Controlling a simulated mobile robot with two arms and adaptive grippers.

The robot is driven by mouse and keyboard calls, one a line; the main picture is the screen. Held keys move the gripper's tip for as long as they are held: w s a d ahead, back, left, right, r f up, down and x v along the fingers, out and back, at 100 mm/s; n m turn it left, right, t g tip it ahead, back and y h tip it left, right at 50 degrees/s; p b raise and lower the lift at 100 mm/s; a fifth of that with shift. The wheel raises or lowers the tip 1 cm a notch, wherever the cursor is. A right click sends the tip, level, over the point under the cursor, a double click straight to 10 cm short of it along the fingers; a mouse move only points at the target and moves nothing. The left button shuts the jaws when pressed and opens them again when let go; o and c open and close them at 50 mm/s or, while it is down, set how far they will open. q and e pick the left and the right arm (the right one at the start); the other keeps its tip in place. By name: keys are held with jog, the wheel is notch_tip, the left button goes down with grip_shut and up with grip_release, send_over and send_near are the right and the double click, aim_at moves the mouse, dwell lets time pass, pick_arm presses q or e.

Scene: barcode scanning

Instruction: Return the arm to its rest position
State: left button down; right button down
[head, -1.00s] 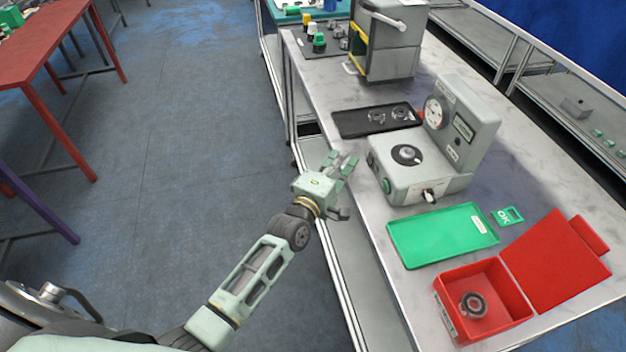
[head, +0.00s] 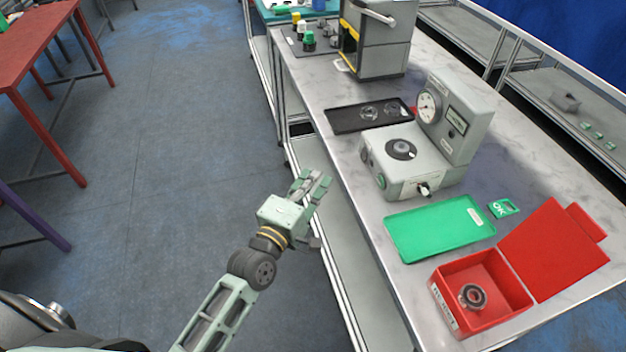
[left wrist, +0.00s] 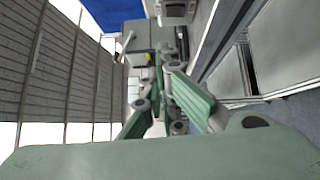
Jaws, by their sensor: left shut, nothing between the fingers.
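My left gripper (head: 311,187) is pale green and hangs over the floor, just left of the workbench (head: 400,285) edge. It is shut and empty, apart from everything on the bench. Its fingers also show in the left wrist view (left wrist: 165,105), with the bench and machines beyond them. My left arm reaches up from the bottom of the head view. My right gripper does not show.
On the bench stand a grey gauge device (head: 410,165), a black tray (head: 365,117), a green tray (head: 440,230), a green OK tag (head: 503,207) and an open red box (head: 505,322) holding a bearing (head: 473,296). A red table (head: 40,40) stands left; floor between is clear.

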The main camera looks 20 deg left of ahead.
pick_arm(q)
jog(key=s+a+f+m+g+y, duration=0.1)
jog(key=s+f+m+g, duration=0.3)
jog(key=f, duration=0.8)
jog(key=s+f+m+g, duration=0.2)
jog(key=s+f, duration=0.4)
jog(key=f, duration=0.6)
jog(key=s+a+f+m+g+y, duration=0.1)
jog(key=s+f+m+g, duration=0.3)
jog(key=f, duration=0.9)
jog(key=s+a+f+m+g, duration=0.1)
jog(key=s+f, duration=0.4)
jog(key=s, duration=0.6)
jog(key=s+a+f+m+g+y, duration=0.1)
jog(key=s+a+f+m+g, duration=0.1)
jog(key=s+f, duration=0.4)
jog(key=s+a+f+m+g, duration=0.2)
jog(key=s+f+m+g, duration=0.2)
jog(key=s, duration=1.2)
notch_tip(320, 180, down, 2)
jog(key=shift+s+a+f+m+y, duration=0.15)
jog(key=shift+s+a+m+y, duration=0.15)
jog(key=shift+m, duration=0.5)
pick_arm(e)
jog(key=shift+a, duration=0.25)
